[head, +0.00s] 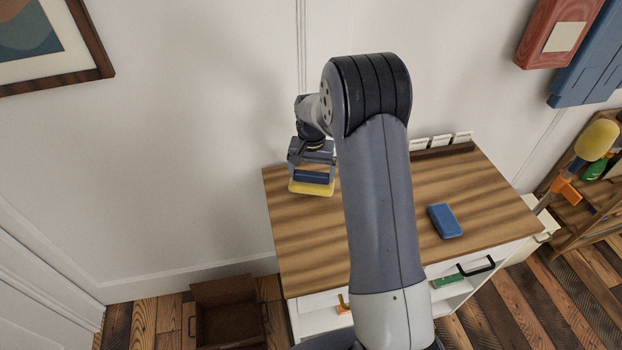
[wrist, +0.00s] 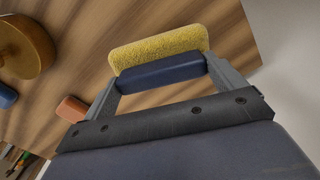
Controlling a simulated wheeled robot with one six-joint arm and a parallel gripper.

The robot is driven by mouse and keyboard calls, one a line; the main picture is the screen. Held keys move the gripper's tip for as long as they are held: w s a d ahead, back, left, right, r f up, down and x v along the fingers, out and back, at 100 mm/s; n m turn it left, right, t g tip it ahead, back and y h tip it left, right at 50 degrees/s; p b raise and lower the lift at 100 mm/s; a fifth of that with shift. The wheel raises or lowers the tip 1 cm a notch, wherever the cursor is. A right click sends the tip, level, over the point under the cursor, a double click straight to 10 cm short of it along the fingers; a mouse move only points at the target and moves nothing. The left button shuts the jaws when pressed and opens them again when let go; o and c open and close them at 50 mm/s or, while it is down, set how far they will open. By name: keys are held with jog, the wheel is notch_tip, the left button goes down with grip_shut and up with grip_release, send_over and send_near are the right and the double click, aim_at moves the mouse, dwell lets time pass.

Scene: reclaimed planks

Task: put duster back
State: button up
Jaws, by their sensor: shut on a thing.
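The duster, a dark blue block with a fuzzy yellow pad, is in my gripper (head: 313,176). In the head view its yellow pad (head: 311,188) faces down near the back left part of the wooden tabletop (head: 300,245). In the wrist view the duster (wrist: 160,72) lies crosswise between both fingers of my gripper (wrist: 165,80), which are shut on its blue body. I cannot tell whether the pad touches the tabletop. My arm covers the middle of the tabletop in the head view.
A blue block (head: 445,221) lies on the tabletop's right side. The wrist view shows an orange block (wrist: 72,108) and a round wooden object (wrist: 25,50). A dark ledge (head: 443,150) with white cards stands at the back. An open brown box (head: 228,315) sits on the floor.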

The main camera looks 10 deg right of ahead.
aim_at(312, 173)
jog(key=shift+f, duration=1.6)
jog(key=shift+f, duration=0.1)
jog(key=shift+f, duration=0.15)
jog(key=o, duration=0.7)
notch_tip(312, 173, up, 13)
jog(key=shift+f+b, duration=0.2)
jog(key=shift+b, duration=0.1)
